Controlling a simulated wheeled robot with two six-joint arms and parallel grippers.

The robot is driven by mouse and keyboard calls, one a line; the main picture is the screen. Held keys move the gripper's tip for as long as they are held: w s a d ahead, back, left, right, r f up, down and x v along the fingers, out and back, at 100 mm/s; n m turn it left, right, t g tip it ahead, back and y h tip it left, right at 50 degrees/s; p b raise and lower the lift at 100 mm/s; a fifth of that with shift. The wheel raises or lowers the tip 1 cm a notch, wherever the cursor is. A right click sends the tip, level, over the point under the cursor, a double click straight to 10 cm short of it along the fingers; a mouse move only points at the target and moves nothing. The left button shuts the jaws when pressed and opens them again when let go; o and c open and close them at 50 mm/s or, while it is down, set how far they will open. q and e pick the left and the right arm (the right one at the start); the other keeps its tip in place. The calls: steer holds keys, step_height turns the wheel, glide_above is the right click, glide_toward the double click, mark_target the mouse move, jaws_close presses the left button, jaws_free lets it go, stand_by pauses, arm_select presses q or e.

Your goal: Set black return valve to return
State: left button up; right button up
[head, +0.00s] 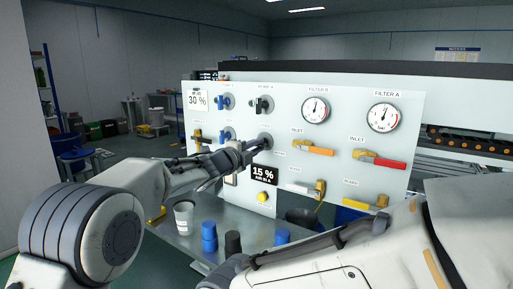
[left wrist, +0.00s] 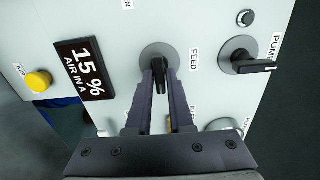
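The black valve (head: 264,138) is a handle on a round grey disc on the white panel. It also shows in the left wrist view (left wrist: 160,67), where the label beside its disc reads FEED. My left gripper (head: 243,150) is at this valve. In the left wrist view its two dark fingers (left wrist: 160,82) lie on either side of the handle with only a narrow gap, apparently shut on it. The handle's end is partly hidden between the fingers.
A black PUMP knob (left wrist: 250,66) sits above the valve on the panel. Below are a 15 % display (left wrist: 85,68) and a yellow button (head: 263,197). Gauges and orange, red and yellow handles fill the right side. A cup (head: 184,217) and blue and black cylinders stand on the shelf below.

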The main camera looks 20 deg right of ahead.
arm_select(q)
steer(key=o, duration=0.3)
steer(key=shift+o, duration=0.2)
steer(key=shift+s+a, duration=0.25)
steer(key=b+v, duration=0.2)
steer(key=v, duration=0.7)
steer(key=shift+s+a, duration=0.3)
